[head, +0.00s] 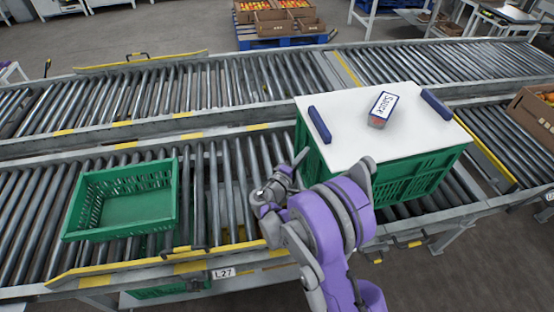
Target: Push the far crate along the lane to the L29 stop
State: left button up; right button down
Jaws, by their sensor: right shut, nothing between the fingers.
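Two green crates are on the near roller lane. One, an open empty crate (155,207), sits at the left. The other green crate (405,187) stands at the right under a white board (345,140) with two blue handles and a box marked "Sauce" (382,109) on top. My right gripper (288,174) is shut and empty above the rollers between the crates, close to the left side of the covered one; contact cannot be told. I see a label L27 (223,273) on the lane's front rail; no L29 label can be read. My left gripper is out of view.
Bare rollers (215,190) lie between the two crates. A second roller lane (150,92) runs behind. Cardboard boxes stand on a blue pallet (285,42) at the back.

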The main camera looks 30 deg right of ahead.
jog(key=s+d, duration=0.2)
jog(key=d, duration=0.4)
jog(key=s+d, duration=0.2)
jog(key=d, duration=0.5)
jog(key=s+d+b, duration=0.1)
jog(key=s+d, duration=0.1)
jog(key=d, duration=0.5)
jog(key=s+d, duration=0.1)
jog(key=d, duration=0.3)
jog(key=s+d, duration=0.1)
jog(key=d, duration=0.3)
jog(key=s+d+p, duration=0.1)
jog(key=d, duration=0.4)
jog(key=shift+s, duration=0.3)
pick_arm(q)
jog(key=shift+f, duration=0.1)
pick_arm(e)
jog(key=shift+w, duration=0.1)
jog(key=shift+w+a, duration=0.15)
jog(key=shift+a, duration=0.15)
jog(key=a, duration=0.4)
jog(key=shift+a, duration=0.35)
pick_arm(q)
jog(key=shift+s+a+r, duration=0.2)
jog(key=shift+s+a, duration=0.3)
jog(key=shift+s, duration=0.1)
pick_arm(e)
jog(key=v, duration=0.8)
jog(key=shift+a, duration=0.15)
jog(key=shift+r, duration=0.1)
